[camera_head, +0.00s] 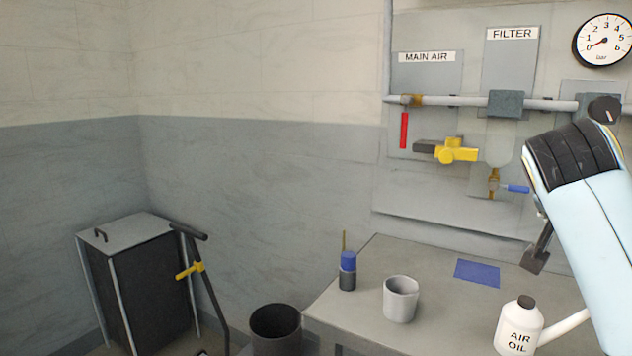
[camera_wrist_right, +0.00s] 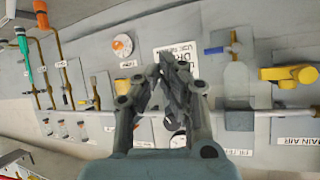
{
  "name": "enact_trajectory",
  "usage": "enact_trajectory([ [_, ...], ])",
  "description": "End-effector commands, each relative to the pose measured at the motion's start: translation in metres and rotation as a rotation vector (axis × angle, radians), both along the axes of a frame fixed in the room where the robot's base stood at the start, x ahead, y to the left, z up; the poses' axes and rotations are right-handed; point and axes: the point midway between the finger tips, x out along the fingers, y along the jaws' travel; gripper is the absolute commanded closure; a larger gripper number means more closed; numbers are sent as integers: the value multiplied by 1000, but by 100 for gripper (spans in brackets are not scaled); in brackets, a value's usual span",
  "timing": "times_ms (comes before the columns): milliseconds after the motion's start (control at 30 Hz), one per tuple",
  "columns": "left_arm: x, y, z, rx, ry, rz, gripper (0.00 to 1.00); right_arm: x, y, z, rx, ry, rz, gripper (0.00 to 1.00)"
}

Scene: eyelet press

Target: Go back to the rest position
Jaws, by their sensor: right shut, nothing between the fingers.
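My right arm reaches in from the right in the head view, in front of the air panel (camera_head: 425,190). Its gripper (camera_head: 535,262) shows only in part below the wrist, above the bench. In the right wrist view my right gripper (camera_wrist_right: 165,75) is shut, with its fingertips together and nothing between them. The panel with its pipe and valves stands behind it there, seen upside down. My left gripper is not in either view.
A yellow valve (camera_head: 455,151) juts from the panel. A dark bin (camera_head: 276,325) and cabinet (camera_head: 145,285) stand left.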

Motion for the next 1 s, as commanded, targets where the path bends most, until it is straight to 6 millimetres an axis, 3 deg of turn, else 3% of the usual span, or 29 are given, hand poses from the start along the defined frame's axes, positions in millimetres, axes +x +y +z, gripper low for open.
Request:
enact_trajectory([
  [33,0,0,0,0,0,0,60,-27,5,-37,3,96,68,100],
  [100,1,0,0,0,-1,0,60,-65,16,-80,13,226,183,100],
  [233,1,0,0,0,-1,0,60,-131,39,-134,34,416,384,100],
  [400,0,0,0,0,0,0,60,-197,63,-168,60,573,583,100],
  [700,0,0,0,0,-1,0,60,-291,98,-191,109,748,865,100],
  [767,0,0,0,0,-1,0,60,-308,105,-192,119,774,919,100],
  [800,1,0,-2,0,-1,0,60,-310,106,-202,124,784,933,100],
  [1000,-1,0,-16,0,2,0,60,-296,100,-272,137,800,918,100],
])
